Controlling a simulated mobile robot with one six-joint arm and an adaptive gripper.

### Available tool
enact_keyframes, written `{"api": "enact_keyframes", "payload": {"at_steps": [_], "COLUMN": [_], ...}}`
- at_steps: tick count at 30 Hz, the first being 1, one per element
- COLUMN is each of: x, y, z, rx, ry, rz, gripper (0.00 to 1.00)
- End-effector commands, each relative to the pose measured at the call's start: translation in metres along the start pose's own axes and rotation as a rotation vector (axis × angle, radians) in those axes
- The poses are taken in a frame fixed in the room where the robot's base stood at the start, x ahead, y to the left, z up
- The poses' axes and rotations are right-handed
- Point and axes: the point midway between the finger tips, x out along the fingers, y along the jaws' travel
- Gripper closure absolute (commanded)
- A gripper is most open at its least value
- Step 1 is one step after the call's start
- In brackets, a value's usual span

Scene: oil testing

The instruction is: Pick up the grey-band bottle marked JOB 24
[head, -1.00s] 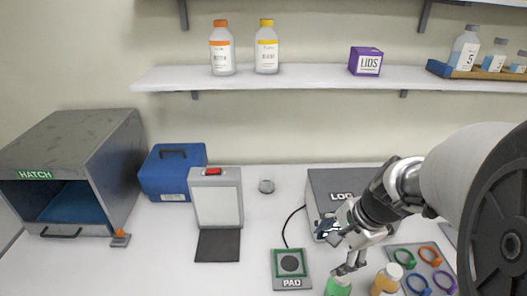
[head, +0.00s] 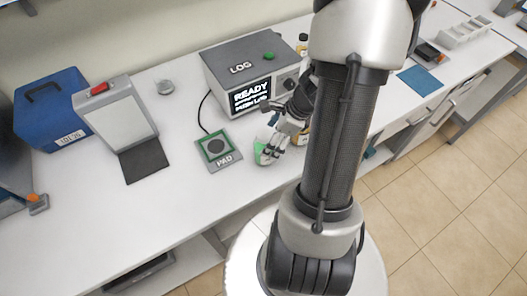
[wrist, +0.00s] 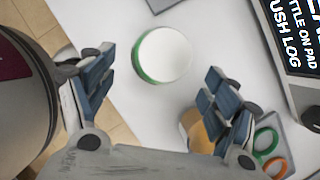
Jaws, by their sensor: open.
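No grey-band bottle and no JOB 24 marking can be made out in these frames. My gripper (head: 272,150) is open and low over the bench, in front of the LOG box. In the wrist view a round white top with a green edge (wrist: 163,55) lies beyond and between the open fingers, seen from above. It appears to be the green bottle (head: 262,151) in the head view, partly hidden by my fingers. An amber bottle (wrist: 200,132) stands partly behind the right finger. No bottle is visibly gripped.
The LOG box (head: 232,62) has a lit READY screen and a green button. The green-framed PAD (head: 218,150) lies left of my gripper. A blue case (head: 52,108) and a grey stand (head: 118,110) are farther left. Coloured rings (wrist: 268,140) lie near the amber bottle.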

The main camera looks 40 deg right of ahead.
Motion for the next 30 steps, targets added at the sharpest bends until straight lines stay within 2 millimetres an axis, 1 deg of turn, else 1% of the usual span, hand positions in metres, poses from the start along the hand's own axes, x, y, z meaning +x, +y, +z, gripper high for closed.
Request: {"api": "enact_keyframes", "payload": {"at_steps": [1,8,12,16,19,26,30], "x": [0.009,0.023,0.046,0.063,0.067,0.066,0.066], "y": [0.000,0.001,0.003,0.003,0.003,0.002,0.002], "z": [-0.001,0.000,0.001,0.001,0.002,0.002,0.002], "rx": [-0.003,-0.002,-0.003,-0.004,-0.002,-0.003,-0.003], "ry": [0.000,0.000,0.000,0.001,0.000,0.000,0.000], "rz": [0.002,0.000,0.002,0.001,0.000,-0.001,-0.001], "gripper": [0.19,0.19,0.19,0.19,0.19,0.20,0.30]}}
